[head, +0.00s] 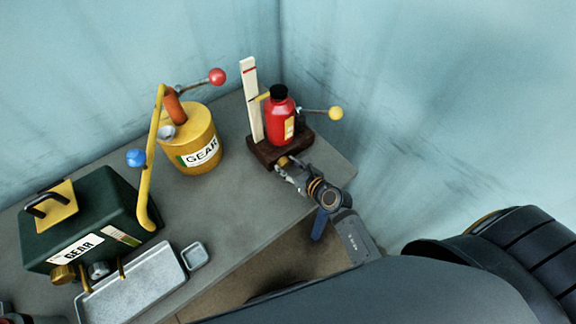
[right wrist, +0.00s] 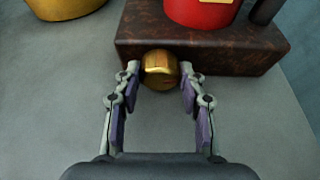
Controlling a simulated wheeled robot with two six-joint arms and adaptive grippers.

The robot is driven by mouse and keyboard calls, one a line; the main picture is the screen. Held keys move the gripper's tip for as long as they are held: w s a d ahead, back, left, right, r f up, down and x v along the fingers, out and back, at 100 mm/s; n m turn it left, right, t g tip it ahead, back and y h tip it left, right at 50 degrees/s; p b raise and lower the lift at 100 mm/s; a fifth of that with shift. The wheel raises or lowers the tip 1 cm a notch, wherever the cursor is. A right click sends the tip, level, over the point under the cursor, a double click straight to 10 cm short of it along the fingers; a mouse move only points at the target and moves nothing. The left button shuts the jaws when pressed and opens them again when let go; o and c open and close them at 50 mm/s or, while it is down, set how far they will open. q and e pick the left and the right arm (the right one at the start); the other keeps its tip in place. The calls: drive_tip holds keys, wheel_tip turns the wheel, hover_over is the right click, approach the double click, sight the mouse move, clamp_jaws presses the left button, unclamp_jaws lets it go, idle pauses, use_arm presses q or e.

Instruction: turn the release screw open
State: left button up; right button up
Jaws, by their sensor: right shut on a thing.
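The release screw, a round brass knob (right wrist: 160,70), sticks out from the front face of a dark brown base (right wrist: 220,52). A red bottle-shaped body (head: 280,122) with a black cap stands on that base (head: 262,150). My right gripper (right wrist: 160,76) has its two fingertips on either side of the knob and is shut on it. In the head view the right gripper (head: 288,166) reaches the front of the base, and the knob is mostly covered. My left gripper is not in view.
A white upright strip (head: 250,100) and a lever with a yellow ball (head: 336,113) flank the red body. A yellow GEAR can (head: 198,140) stands to the left. A green GEAR box (head: 85,220) and a metal tray (head: 140,287) are farther left. The bench edge is close.

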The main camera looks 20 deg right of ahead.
drive_tip(key=shift+d+m+g+y+p, duration=0.15)
drive_tip(key=shift+m+g+y+p, duration=0.25)
drive_tip(key=shift+m+y, duration=1.15)
drive_tip(key=shift+m+h, duration=0.25)
drive_tip(key=o, duration=1.1)
drive_tip(key=shift+o, duration=0.2)
drive_tip(key=v, duration=1.1)
drive_tip(key=shift+f, duration=0.15)
drive_tip(key=shift+s+d+r, duration=0.25)
drive_tip(key=shift+s, duration=0.05)
